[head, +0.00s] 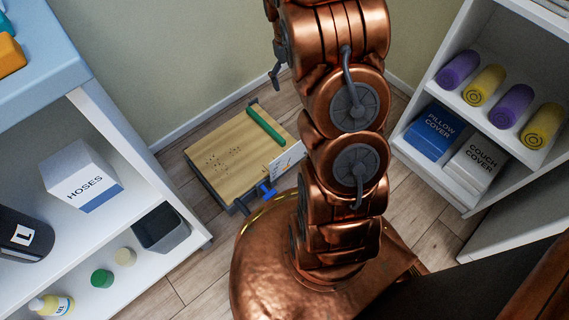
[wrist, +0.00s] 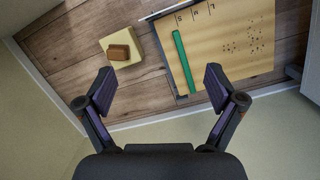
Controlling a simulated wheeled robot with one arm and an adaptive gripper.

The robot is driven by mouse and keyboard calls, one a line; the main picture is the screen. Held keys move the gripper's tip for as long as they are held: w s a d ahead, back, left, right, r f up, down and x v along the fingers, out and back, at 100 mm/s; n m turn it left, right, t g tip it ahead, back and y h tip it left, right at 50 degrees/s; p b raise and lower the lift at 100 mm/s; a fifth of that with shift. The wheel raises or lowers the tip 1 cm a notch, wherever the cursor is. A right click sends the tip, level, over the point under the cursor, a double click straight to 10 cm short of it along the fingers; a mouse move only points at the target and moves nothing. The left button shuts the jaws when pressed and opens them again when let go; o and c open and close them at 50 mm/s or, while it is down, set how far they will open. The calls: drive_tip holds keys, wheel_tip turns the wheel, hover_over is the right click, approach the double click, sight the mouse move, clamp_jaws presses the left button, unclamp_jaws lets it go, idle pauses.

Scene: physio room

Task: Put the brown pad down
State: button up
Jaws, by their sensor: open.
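The brown pad (wrist: 119,52) is a small block in the wrist view. It rests on a pale yellow square block (wrist: 122,46) on the wooden floor, beside a board. My gripper (wrist: 160,89) is open, its two dark fingers wide apart with nothing between them. The pad appears beyond the left finger in the picture, apart from it. In the head view I cannot make out the pad or the yellow block; my copper arm covers part of the floor.
A low wooden board (head: 228,165) with a green bar (head: 266,126) and a blue clamp (head: 266,192) stands on the floor. White shelves flank it: one holds a HOSES box (head: 80,174), the other rolled towels (head: 484,86) and cover boxes. Some floor between is clear.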

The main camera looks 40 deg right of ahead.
drive_tip(key=s+a+r+n, duration=0.1)
drive_tip(key=s+a+r, duration=0.85)
drive_tip(key=a, duration=0.35)
drive_tip(key=s+a+r+n, duration=0.1)
drive_tip(key=s+a, duration=0.3)
drive_tip(key=s, duration=0.4)
drive_tip(key=s+a+r+n, duration=0.1)
drive_tip(key=s+a, duration=0.4)
drive_tip(key=s, duration=0.3)
drive_tip(key=shift+s+g, duration=0.25)
drive_tip(key=shift+g, duration=0.15)
drive_tip(key=shift+a, duration=0.1)
